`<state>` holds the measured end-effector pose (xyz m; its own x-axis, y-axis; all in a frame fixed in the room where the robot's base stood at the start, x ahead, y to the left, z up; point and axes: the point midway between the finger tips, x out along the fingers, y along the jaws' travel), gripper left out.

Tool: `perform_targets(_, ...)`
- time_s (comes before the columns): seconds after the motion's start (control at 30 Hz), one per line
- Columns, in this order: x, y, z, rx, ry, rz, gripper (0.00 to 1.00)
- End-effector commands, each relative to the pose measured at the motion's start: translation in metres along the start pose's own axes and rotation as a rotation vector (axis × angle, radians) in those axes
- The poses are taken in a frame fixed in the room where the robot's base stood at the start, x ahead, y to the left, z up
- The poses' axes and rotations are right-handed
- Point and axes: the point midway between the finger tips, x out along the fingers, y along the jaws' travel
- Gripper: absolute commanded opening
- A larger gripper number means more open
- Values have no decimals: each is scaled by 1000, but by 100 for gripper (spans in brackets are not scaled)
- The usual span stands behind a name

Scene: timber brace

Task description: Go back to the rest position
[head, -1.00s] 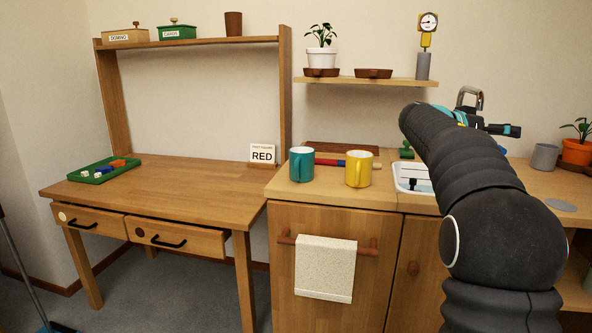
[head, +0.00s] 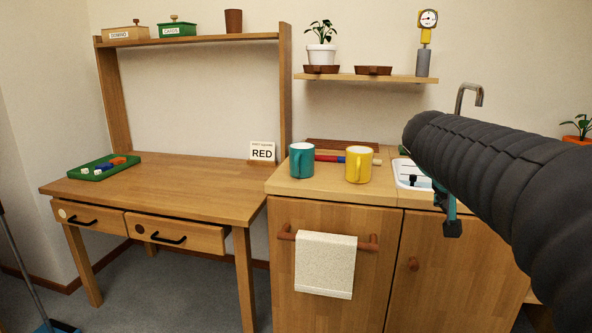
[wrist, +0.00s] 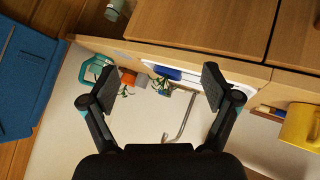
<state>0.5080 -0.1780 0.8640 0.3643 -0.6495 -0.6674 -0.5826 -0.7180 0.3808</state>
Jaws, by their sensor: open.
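My gripper (wrist: 158,84) is open and empty in the wrist view, its two dark fingers spread wide apart. In the head view my black arm crosses the right side and hides most of the gripper. Only a dark fingertip and a teal part show below the arm, in front of the right cabinet door. The wrist view looks at the counter and wall upside down. The tap (wrist: 181,116) shows beyond the fingers, and nothing is between them.
A teal mug (head: 301,160) and a yellow mug (head: 359,164) stand on the counter left of my arm. The sink (head: 408,176) is partly behind the arm. A towel (head: 325,265) hangs on the cabinet. A desk (head: 165,190) with a green tray (head: 104,174) stands at left.

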Motion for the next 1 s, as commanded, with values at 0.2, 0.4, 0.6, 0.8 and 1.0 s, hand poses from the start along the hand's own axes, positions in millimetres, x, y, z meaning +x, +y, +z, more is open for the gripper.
perform_targets(0.2, -29, -23, 108, -130, -81, -233, 88)
perform_targets(0.4, -51, -46, 206, -230, -120, -447, 88)
perform_targets(0.6, -64, -65, 283, -297, -129, -619, 88)
perform_targets(0.8, -68, -72, 309, -318, -126, -678, 88)
perform_targets(1.0, -68, -72, 309, -318, -126, -678, 88)
